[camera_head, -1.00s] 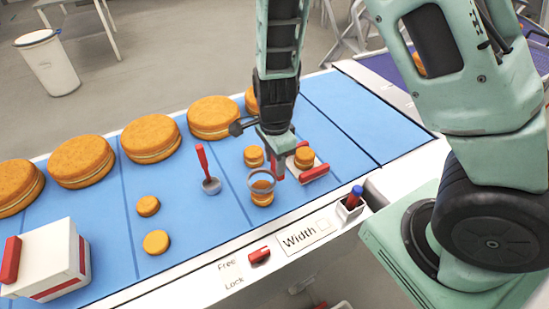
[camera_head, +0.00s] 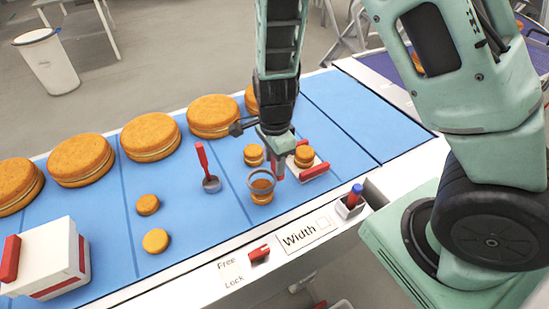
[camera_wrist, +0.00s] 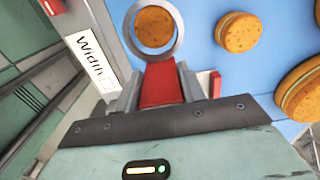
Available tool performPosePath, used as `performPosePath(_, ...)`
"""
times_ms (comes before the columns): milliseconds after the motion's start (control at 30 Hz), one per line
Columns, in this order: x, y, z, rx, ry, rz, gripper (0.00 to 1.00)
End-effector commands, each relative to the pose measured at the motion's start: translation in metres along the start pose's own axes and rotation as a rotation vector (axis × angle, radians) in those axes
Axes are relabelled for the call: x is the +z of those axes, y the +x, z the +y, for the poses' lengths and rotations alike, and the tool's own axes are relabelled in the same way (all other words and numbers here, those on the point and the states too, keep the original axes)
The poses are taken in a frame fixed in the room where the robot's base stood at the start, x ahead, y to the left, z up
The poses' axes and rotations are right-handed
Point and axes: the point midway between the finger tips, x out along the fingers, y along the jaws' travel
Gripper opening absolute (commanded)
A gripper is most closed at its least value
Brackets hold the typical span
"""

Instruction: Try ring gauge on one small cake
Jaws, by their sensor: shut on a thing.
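The ring gauge is a grey ring (camera_head: 261,180) with a red handle, which shows in the wrist view (camera_wrist: 162,84). My gripper (camera_head: 277,170) is shut on the handle. The ring is level above or about the top of one small orange-brown cake (camera_head: 262,198) on the blue belt. In the wrist view this cake (camera_wrist: 154,27) shows inside the ring, with a gap around most of it. I cannot tell whether the ring has passed down around the cake. Other small cakes stand beside it (camera_head: 253,155), on a white block (camera_head: 304,157) and to the left (camera_head: 147,204), (camera_head: 155,241).
Several large cakes (camera_head: 150,138) line the belt's far side. A red-handled tool with a round cup (camera_head: 211,184) lies left of the ring. A white box with red trim (camera_head: 50,262) stands at front left. A "Width" label (camera_head: 304,233) and red lever (camera_head: 259,253) are on the near rail.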

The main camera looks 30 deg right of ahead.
Motion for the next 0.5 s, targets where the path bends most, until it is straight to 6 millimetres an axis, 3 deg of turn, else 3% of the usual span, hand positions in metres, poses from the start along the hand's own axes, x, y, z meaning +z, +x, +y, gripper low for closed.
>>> performPosePath(500,0.0000,0.0086,-0.0001,0.000,0.000,0.000,0.16)
